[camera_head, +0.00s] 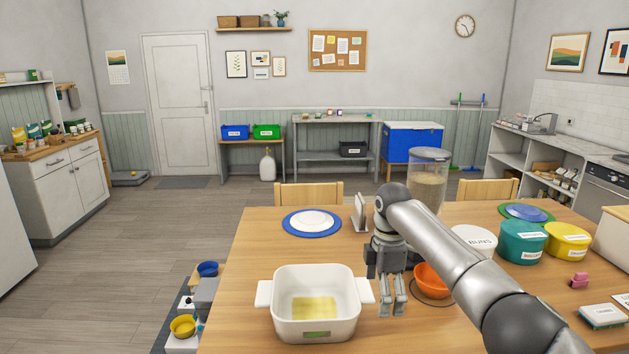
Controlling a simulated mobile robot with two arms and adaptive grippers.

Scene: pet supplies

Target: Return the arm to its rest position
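My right arm comes in from the lower right and reaches over the wooden table. Its gripper (393,309) points down between the white bin and the orange bowl. Its fingers look apart, with nothing visible between them. The white bin (340,325) has two handles, a yellow patch on its floor and a small label on its front. The orange bowl (432,280) is just right of the gripper and partly behind my arm. My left arm and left gripper are not in view.
A blue plate with a white one (311,222) lies at the back left of the table (245,270). A clear container (428,180) stands behind my arm. A teal tub (521,243) and a yellow tub (568,243) stand at right. Small bowls sit low left of the table.

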